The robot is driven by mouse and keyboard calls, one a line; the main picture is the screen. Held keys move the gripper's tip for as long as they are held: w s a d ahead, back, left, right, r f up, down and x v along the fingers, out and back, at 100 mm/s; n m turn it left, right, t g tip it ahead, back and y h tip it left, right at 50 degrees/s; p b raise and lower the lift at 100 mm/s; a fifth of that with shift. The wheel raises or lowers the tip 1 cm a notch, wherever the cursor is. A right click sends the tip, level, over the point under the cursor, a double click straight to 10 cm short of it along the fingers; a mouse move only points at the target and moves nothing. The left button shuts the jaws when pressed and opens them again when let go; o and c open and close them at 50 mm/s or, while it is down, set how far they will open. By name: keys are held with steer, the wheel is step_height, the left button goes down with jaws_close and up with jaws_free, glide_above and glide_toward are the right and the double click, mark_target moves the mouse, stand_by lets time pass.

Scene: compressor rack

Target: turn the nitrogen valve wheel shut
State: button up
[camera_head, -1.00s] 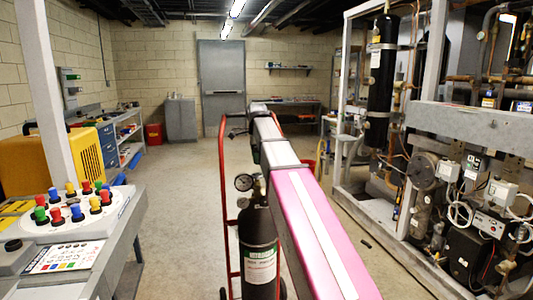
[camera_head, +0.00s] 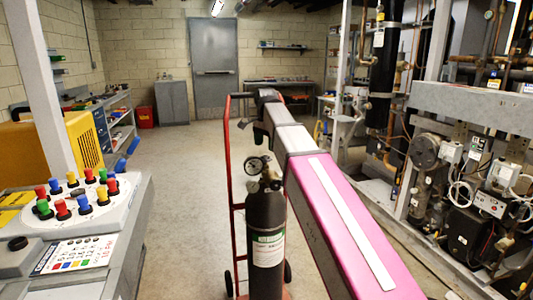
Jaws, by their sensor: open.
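A dark gas cylinder (camera_head: 267,232) with a green-and-white label stands upright in front of a red hand truck (camera_head: 232,190). A round pressure gauge (camera_head: 257,164) and a brass-coloured valve (camera_head: 271,181) sit on its top. The valve wheel cannot be told apart clearly at this size. My arm, pink and white, runs from the lower right up past the cylinder's right side. My gripper (camera_head: 252,129) is at its far end, small and dark, above and apart from the valve in the picture. It is open, with nothing seen between its fingers.
A control desk (camera_head: 100,245) with coloured knobs stands at the left, by a white post (camera_head: 40,90). The compressor rack (camera_head: 470,100) with pipes fills the right. The floor (camera_head: 180,190) between desk and cylinder is clear back to the grey door (camera_head: 214,72).

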mark_target(265, 157)
step_height(265, 157, down, 5)
steer(key=shift+r, duration=0.15)
steer(key=n, duration=0.2)
steer(key=shift+r+n, duration=0.1)
steer(key=shift+n, duration=0.2)
steer(key=n, duration=1)
steer(key=shift+n, duration=0.3)
steer(key=c, duration=0.7)
